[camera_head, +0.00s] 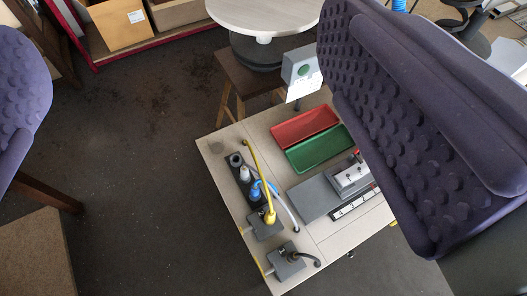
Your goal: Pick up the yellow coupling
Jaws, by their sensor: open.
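The yellow coupling (269,216) is small in view. It seems to stand at a dark grey block (257,229) near the left edge of the worktop, with a thin yellow hose curving up and away from it. A blue coupling (256,193) is close by, just above it in the picture. My gripper (205,130) is open, with its purple, bumpy pads far apart at the left and right sides. Nothing is between them. The yellow coupling lies well beyond the pads, apart from them.
The pale worktop (222,170) carries a dark holder strip, a red tray (304,126), a green tray (318,148), a grey fixture (313,197) and another grey block (287,263) with a dark fitting. A round table (262,13) stands behind. Open floor lies left.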

